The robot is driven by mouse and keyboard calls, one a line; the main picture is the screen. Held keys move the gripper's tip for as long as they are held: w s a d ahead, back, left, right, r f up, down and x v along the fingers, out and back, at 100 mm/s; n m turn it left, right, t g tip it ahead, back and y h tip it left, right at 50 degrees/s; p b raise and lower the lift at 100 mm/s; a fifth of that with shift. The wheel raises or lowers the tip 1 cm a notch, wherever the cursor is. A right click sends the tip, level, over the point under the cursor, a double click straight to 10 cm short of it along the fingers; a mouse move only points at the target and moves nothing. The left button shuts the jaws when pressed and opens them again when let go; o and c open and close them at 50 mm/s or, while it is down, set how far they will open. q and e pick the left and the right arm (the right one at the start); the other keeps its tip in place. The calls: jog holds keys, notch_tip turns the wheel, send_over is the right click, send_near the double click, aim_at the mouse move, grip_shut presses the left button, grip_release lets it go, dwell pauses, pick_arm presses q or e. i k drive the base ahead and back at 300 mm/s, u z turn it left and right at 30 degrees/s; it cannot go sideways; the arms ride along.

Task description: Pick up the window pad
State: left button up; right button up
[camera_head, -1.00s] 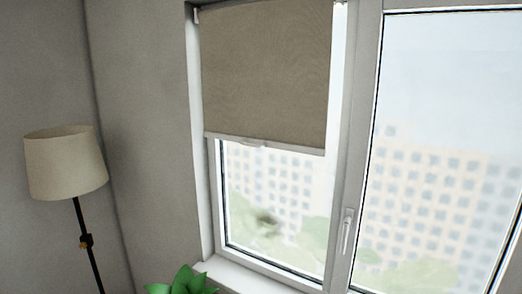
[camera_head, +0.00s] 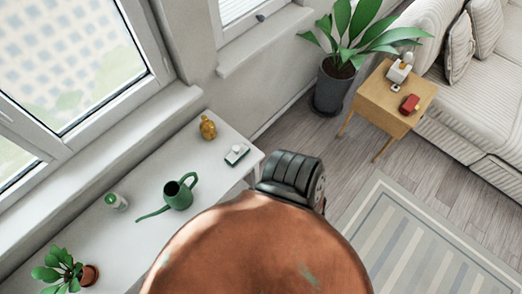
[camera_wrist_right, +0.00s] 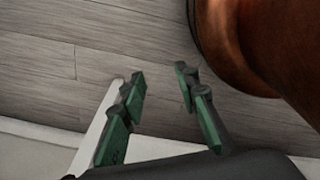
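A small flat white-and-green item (camera_head: 237,154), which looks like the window pad, lies on the white table (camera_head: 215,180) near its right end in the head view. It is too small to make out fully. My right gripper (camera_wrist_right: 160,75) shows in the right wrist view with its green-padded fingers apart and nothing between them. Wooden floor shows beyond its fingers. The pad is not seen in the right wrist view. My left gripper is in neither view.
The table also holds a green watering can (camera_head: 178,194), an amber bottle (camera_head: 208,127), a white-green container (camera_head: 116,201) and a potted plant (camera_head: 90,275). A large copper-coloured form hides the lower middle. A wooden side table (camera_head: 393,97) and sofa (camera_head: 485,95) stand right.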

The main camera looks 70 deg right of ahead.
aim_at(239, 151)
jog(key=z, duration=2.4)
jog(key=i, duration=0.2)
jog(key=u, duration=0.2)
